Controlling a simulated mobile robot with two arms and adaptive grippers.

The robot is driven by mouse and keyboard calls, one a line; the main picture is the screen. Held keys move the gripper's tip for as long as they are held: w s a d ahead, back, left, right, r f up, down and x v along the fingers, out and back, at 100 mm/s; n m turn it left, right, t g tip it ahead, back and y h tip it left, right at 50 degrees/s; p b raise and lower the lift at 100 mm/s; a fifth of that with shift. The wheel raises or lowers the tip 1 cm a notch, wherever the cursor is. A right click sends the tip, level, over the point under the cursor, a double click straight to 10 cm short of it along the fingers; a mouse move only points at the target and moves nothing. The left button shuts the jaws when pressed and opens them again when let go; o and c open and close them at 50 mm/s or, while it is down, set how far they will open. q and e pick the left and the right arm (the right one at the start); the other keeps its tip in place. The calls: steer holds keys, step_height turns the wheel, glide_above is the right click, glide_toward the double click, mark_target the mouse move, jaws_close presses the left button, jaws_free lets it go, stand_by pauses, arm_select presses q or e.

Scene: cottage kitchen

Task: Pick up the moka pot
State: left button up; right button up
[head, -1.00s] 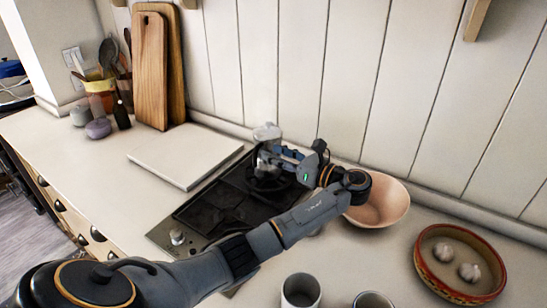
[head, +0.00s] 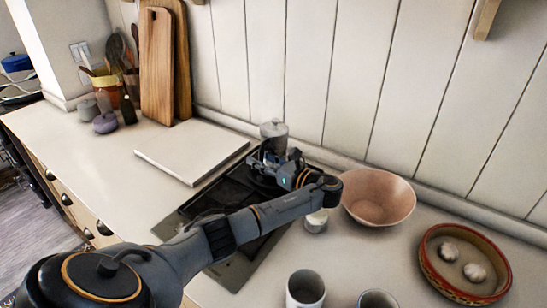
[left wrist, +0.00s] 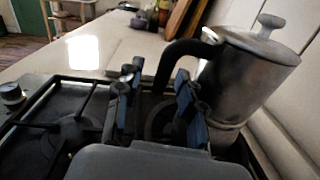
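The grey metal moka pot (head: 274,134) stands upright at the back of the black stove, near the wall. In the left wrist view the moka pot (left wrist: 245,82) is at the right, with its lid knob on top and its dark curved handle pointing left. My left gripper (head: 268,156) is in front of the pot, hiding its lower part in the head view. In the left wrist view the left gripper's fingers (left wrist: 155,98) are apart. The handle's end hangs near the right finger; I cannot tell whether they touch. My right gripper is not in view.
A pink bowl (head: 377,200) stands right of the stove, with a small light cup (head: 316,221) nearby. A white board (head: 192,150) lies left of the stove. Two mugs (head: 305,290) and a red-rimmed dish (head: 427,268) are in front and right. The left counter is mostly clear.

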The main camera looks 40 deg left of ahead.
arm_select(q)
jaws_close()
steer(key=shift+r, duration=0.25)
stand_by(0.7)
